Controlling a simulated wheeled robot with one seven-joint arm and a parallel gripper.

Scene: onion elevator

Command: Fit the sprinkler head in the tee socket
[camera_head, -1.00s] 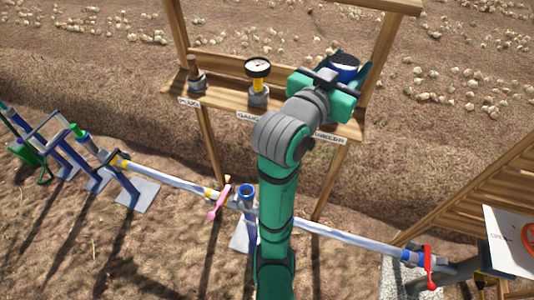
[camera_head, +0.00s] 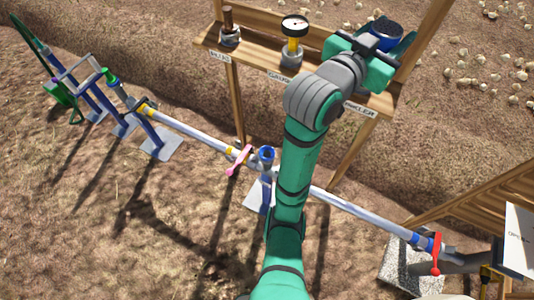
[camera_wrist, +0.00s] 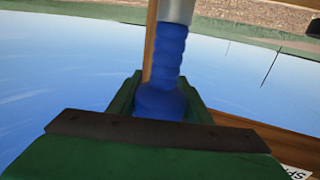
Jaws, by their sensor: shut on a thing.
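The sprinkler head (camera_head: 386,32) is blue with a dark top and shows just beyond my gripper at the right end of the wooden shelf. My green gripper (camera_head: 376,45) is shut on it. In the wrist view the blue ribbed body of the sprinkler head (camera_wrist: 162,95), with a silvery part above, is between my green jaws (camera_wrist: 160,115). I cannot tell whether it touches the shelf. The tee socket (camera_head: 266,153) is an upright blue open cup on the pipe line, left of my arm and well apart from my gripper.
The shelf (camera_head: 250,55) also holds a gauge (camera_head: 295,27) and a brown-topped plug (camera_head: 229,27). A pink-handled valve (camera_head: 240,160) sits left of the tee, and a red-handled valve (camera_head: 436,253) is at lower right. Bare soil lies at lower left.

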